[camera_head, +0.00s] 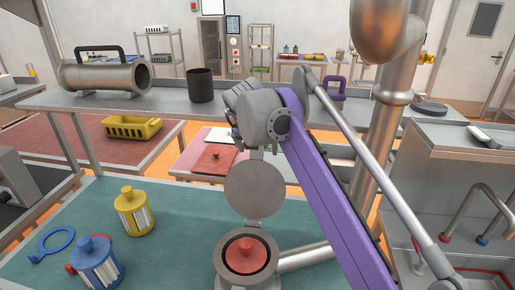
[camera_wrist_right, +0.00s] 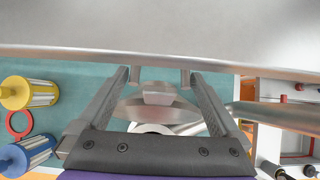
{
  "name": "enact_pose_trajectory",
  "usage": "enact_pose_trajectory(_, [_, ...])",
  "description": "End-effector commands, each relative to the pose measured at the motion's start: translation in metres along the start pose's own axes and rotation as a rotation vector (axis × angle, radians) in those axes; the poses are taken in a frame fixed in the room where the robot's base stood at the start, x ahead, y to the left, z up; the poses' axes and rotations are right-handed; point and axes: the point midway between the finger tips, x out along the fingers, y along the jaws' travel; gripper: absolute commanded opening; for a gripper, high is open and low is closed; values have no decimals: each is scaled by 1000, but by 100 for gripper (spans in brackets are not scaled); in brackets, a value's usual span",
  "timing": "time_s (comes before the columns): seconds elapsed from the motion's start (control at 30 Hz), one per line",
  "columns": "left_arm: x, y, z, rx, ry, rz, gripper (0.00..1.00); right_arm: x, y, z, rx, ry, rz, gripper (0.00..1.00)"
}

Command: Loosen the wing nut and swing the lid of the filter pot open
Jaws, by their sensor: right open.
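The filter pot (camera_head: 222,270) stands on the teal bench mat at the bottom middle. A red round cartridge with a knob (camera_head: 246,255) sits inside it. Its round grey lid (camera_head: 255,190) stands up, swung open at the pot's back edge. I cannot make out the wing nut. My right gripper (camera_head: 240,125) is above and behind the lid, at the end of my purple arm; its fingers are mostly hidden there. In the right wrist view the gripper (camera_wrist_right: 157,78) is open, with nothing between its fingertips. My left gripper is not in view.
A yellow cartridge (camera_head: 135,214), a blue cartridge (camera_head: 97,263) and a blue ring (camera_head: 55,241) lie left on the mat. A pipe (camera_head: 305,257) runs right from the pot. A steel column (camera_head: 372,175) stands close right. A black cup (camera_head: 200,85) stands on the back shelf.

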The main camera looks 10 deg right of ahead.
Motion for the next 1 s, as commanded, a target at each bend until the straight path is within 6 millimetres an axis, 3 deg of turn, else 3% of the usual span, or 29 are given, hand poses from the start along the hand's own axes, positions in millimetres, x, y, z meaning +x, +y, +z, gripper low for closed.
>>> enact_pose_trajectory(0.53, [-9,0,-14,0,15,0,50,-94,1,0,-1,1,1,100])
enact_pose_trajectory(0.7, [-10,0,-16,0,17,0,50,-105,0,-1,0,2,0,100])
enact_pose_trajectory(1.0, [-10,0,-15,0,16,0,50,-106,0,-1,0,2,0,100])
